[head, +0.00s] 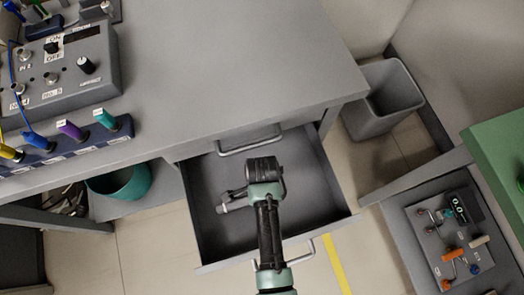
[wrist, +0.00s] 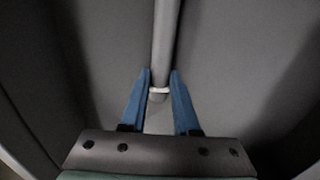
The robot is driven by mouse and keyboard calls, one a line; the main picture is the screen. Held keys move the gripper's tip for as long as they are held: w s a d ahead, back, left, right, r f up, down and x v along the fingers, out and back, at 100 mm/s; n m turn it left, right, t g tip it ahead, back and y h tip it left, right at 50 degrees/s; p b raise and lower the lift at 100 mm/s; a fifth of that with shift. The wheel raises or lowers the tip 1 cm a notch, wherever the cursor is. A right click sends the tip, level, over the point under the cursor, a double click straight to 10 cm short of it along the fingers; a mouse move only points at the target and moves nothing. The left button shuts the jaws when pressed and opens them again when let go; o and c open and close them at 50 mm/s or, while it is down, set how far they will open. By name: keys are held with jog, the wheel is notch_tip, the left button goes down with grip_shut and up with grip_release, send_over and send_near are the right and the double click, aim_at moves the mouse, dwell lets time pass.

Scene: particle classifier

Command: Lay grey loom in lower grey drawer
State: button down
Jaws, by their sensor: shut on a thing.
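The lower grey drawer (head: 322,178) is pulled open under the grey desk in the head view. My gripper (wrist: 161,76) is over the inside of this drawer, and its blue fingers are shut on the grey loom (wrist: 166,40). In the wrist view the loom is a thin grey rod running up the picture, with a white ring near its lower end. In the head view a light grey end of the loom (head: 226,203) shows left of my wrist; my arm hides the fingers. I cannot tell whether the loom touches the drawer floor.
The closed upper drawer's handle (head: 250,140) sits just behind the opening. The open drawer's front handle (head: 300,256) is beside my arm. A control box (head: 70,70) and coloured plugs (head: 70,130) stand on the desk. A grey bin (head: 383,100) is at the right.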

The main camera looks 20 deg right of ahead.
jog(key=c, duration=0.7)
grip_release()
jog(key=shift+f, duration=0.1)
jog(key=shift+o, duration=0.2)
notch_tip(320, 180, up, 12)
jog(key=p, duration=0.4)
